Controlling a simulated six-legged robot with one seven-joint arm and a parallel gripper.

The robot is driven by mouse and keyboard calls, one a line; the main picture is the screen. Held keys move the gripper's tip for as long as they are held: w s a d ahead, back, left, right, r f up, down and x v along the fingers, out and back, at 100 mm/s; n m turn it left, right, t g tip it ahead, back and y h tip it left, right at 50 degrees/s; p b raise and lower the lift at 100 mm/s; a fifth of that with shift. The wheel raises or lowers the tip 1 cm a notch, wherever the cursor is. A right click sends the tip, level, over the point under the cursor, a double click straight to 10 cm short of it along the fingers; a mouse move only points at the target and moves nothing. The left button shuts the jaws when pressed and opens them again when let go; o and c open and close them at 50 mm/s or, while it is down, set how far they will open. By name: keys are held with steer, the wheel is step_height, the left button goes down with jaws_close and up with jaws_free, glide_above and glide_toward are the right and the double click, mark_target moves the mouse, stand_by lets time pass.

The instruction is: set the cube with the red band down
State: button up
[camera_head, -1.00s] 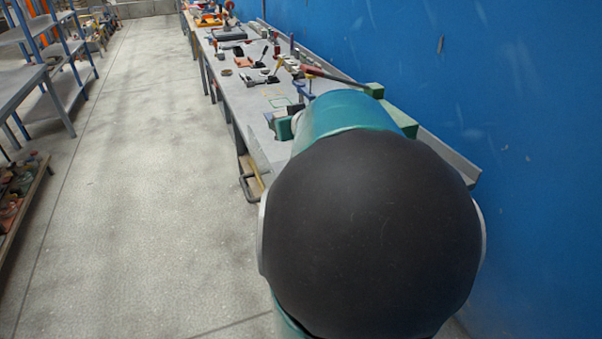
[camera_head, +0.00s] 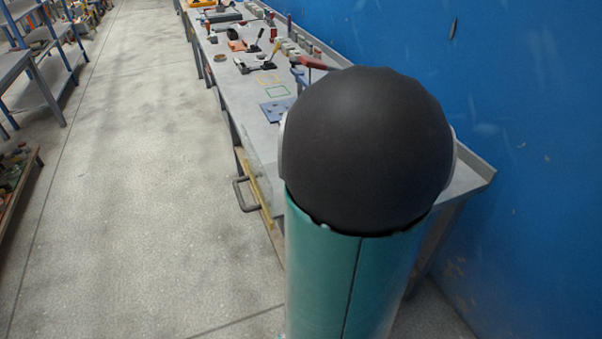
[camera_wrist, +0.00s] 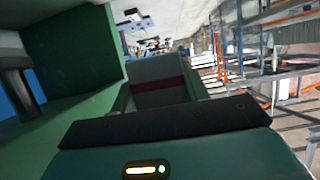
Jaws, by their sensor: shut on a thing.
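In the wrist view, the grey-green cube with the red band (camera_wrist: 158,68) is held at the jaws of my gripper (camera_wrist: 150,80). The dark red band runs across its near side, and its lower part is hidden by my gripper's dark bar. My gripper is shut on it. The view is tilted, and I cannot tell how high the cube is above any surface. In the head view, my arm's dark round joint hides both the gripper and the cube.
The long grey workbench (camera_head: 245,108) runs along the blue wall (camera_head: 520,110). On it lie a blue plate (camera_head: 277,110), a green square outline (camera_head: 278,92), a dark clamp (camera_head: 255,65) and a red-handled tool (camera_head: 313,63).

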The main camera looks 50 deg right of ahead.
step_height(320, 180, down, 11)
steer(key=shift+d+r, duration=0.1)
stand_by(0.4)
steer(key=shift+f, duration=0.2)
steer(key=o, duration=1)
steer(key=shift+o, duration=0.2)
steer(key=shift+r, duration=0.2)
